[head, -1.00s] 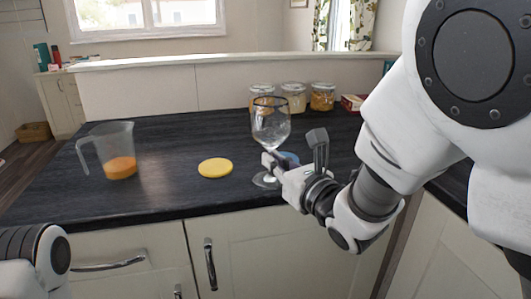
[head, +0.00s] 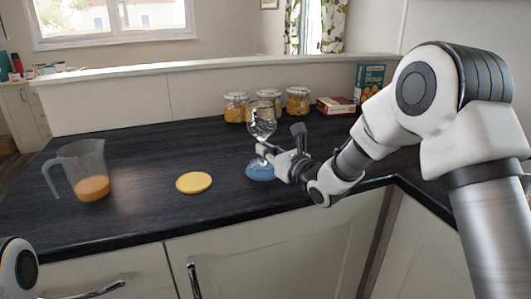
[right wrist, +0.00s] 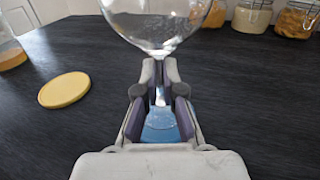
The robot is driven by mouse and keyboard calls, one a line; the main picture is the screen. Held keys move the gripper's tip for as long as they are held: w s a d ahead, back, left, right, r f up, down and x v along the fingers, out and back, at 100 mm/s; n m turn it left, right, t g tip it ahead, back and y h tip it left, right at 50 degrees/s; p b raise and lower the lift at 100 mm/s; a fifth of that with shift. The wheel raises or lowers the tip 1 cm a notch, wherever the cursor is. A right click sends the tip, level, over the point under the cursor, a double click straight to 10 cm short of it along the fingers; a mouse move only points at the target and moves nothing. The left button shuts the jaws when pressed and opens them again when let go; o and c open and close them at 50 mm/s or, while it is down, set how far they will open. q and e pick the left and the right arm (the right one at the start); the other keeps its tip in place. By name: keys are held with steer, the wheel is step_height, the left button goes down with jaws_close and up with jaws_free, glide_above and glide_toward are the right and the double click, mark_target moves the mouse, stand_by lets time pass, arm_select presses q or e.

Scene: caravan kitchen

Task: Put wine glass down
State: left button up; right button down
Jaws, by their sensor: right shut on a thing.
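The clear wine glass (head: 262,121) is upright above the blue round coaster (head: 257,174) on the dark worktop. My right gripper (head: 264,150) is shut on the glass's stem. In the right wrist view the glass bowl (right wrist: 157,22) rises beyond the fingers (right wrist: 160,82), and the blue coaster (right wrist: 160,125) shows between and below them. I cannot tell whether the glass's foot touches the coaster. My left gripper is out of view; only part of my left arm shows at the lower left of the head view.
A yellow round coaster (head: 194,183) lies left of the blue one. A measuring jug (head: 84,172) with orange liquid stands further left. Several lidded jars (head: 298,101), a red box (head: 336,106) and a teal box (head: 369,80) stand at the back. The worktop between jug and jars is clear.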

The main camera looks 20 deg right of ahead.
steer(key=shift+w+f, duration=0.1)
steer(key=shift+f, duration=0.55)
steer(key=shift+f+b, duration=0.1)
steer(key=shift+b, duration=0.2)
steer(key=c, duration=1.3)
jaws_free()
